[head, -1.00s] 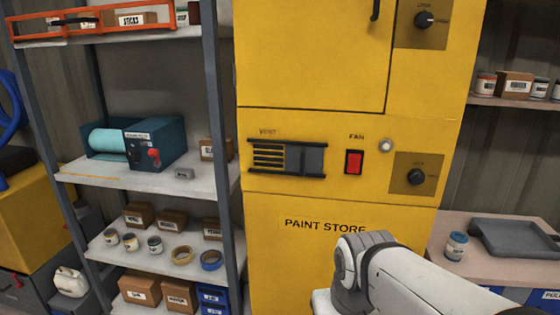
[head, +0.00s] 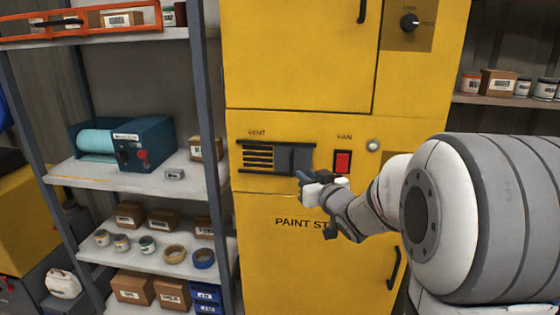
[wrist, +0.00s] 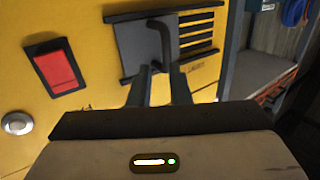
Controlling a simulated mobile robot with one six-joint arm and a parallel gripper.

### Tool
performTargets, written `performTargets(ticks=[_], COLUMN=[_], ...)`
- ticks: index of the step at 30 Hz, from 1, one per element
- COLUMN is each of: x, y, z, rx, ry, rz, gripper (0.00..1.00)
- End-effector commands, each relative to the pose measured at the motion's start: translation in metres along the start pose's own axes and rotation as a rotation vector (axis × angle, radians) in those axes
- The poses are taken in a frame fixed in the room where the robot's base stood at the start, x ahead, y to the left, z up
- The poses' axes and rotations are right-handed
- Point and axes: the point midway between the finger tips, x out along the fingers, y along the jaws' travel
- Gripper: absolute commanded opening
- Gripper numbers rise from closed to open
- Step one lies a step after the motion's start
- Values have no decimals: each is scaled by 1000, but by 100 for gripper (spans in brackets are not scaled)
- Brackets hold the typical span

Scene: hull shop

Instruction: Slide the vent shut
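The vent (head: 259,158) is on the yellow paint store cabinet, between an upper and a lower dark rail. Its slats show at the left and a grey sliding plate (head: 298,157) covers the right part, so it is partly open. In the wrist view, which is turned over, the plate (wrist: 132,44) carries a bent dark handle (wrist: 166,40), and the slats (wrist: 198,35) are to its right. My gripper (wrist: 159,78) is open, its two fingers apart below the handle's near end. Contact cannot be told. In the head view my gripper (head: 303,176) is at the plate's lower right.
A red fan switch (head: 342,161) and a round pale button (head: 373,145) are right of the vent. A dark cabinet handle (head: 393,268) stands lower right. A grey shelf unit (head: 215,170) with boxes and tins borders the cabinet's left side.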

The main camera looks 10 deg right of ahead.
Motion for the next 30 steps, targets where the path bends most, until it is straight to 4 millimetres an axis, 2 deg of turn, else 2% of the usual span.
performTargets(ticks=[7, 18, 23, 30], x=[17, 72, 81, 81], y=[-4, -6, -7, -6], z=[-8, -10, -10, -10], rx=[10, 9, 9, 9], ry=[50, 48, 48, 48], rz=[-47, -46, -45, -44], gripper=[17, 17, 17, 17])
